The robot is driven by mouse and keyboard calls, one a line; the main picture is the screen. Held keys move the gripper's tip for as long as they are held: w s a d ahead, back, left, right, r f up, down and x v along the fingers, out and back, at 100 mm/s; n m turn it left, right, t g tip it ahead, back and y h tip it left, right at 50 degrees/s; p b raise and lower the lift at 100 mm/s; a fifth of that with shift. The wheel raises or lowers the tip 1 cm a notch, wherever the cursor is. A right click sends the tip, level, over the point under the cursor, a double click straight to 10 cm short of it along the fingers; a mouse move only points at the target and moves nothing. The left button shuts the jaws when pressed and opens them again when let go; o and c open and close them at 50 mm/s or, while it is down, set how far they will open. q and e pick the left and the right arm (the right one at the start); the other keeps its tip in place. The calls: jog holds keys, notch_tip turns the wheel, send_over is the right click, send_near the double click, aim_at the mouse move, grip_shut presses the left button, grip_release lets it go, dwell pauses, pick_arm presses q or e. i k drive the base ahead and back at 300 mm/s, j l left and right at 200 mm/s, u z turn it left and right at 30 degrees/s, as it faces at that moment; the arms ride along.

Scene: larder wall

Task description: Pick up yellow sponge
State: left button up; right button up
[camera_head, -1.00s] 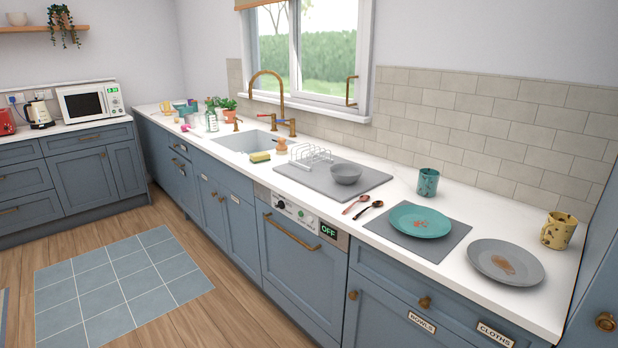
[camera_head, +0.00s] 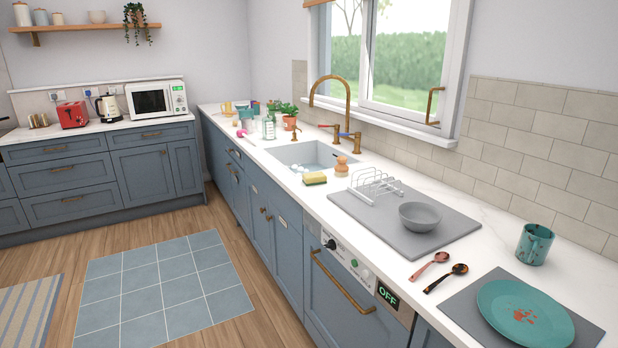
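The yellow sponge (camera_head: 315,178) lies on the white countertop, at the near edge of the counter just in front of the sink. It has a yellow body with a darker green layer. Nothing covers it. A wooden-handled brush (camera_head: 341,166) stands just right of it. Neither of my grippers shows in the head view.
The sink (camera_head: 303,155) with a brass tap (camera_head: 340,95) is behind the sponge. A grey drying mat (camera_head: 440,236) bears a rack (camera_head: 374,185) and a bowl (camera_head: 419,215). A teal mug (camera_head: 534,243) and dirty plate (camera_head: 525,312) are nearer.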

aim_at(317, 178)
jog(key=i+j+z, duration=0.1)
jog(key=z, duration=0.9)
jog(key=j+z, duration=0.35)
jog(key=i+j+z, duration=0.1)
jog(key=j+z, duration=0.25)
jog(key=j, duration=0.25)
jog(key=j+z, duration=0.3)
jog(key=j, duration=0.15)
jog(key=k, duration=0.05)
